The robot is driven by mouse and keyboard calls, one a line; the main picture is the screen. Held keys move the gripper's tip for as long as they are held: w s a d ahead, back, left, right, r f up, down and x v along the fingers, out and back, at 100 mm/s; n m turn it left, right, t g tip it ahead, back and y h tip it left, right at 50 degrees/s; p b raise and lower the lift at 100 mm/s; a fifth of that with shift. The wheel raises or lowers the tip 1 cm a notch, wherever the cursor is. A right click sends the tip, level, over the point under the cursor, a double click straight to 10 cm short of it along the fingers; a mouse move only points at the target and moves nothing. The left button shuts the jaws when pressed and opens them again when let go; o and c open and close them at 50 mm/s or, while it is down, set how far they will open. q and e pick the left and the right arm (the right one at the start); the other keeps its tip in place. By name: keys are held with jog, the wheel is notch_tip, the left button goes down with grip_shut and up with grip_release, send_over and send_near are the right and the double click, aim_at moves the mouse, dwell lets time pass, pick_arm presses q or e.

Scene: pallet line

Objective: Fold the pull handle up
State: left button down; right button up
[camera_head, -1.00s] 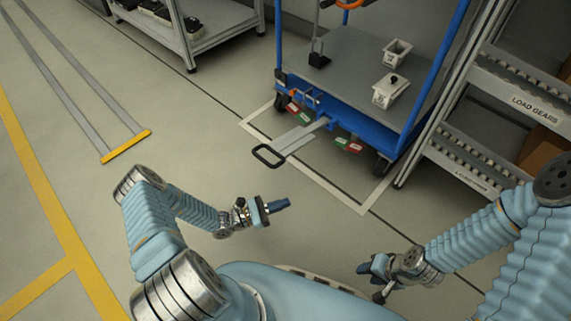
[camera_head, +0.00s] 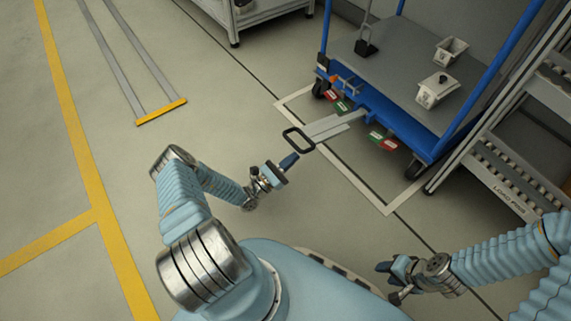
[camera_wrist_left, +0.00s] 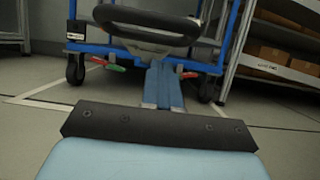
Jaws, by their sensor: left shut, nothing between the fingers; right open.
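The pull handle is a grey bar (camera_head: 330,127) with a black loop grip (camera_head: 287,132), sticking out low from the front of the blue cart (camera_head: 400,128). In the left wrist view the black loop (camera_wrist_left: 148,38) fills the top centre. My left gripper (camera_head: 290,160) is shut and empty, its blue fingertips close to the near side of the loop. The shut fingers (camera_wrist_left: 162,85) point towards the loop in the left wrist view; I cannot tell whether they touch it. My right gripper (camera_head: 384,267) is open and empty, near my base, well away from the handle.
Two white containers (camera_head: 437,90) stand on the cart deck. A roller rack (camera_head: 505,175) stands right of the cart. The floor around the handle is clear.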

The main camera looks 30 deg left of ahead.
pick_arm(q)
jog(key=x, duration=0.5)
pick_arm(e)
jog(key=shift+f, duration=0.1)
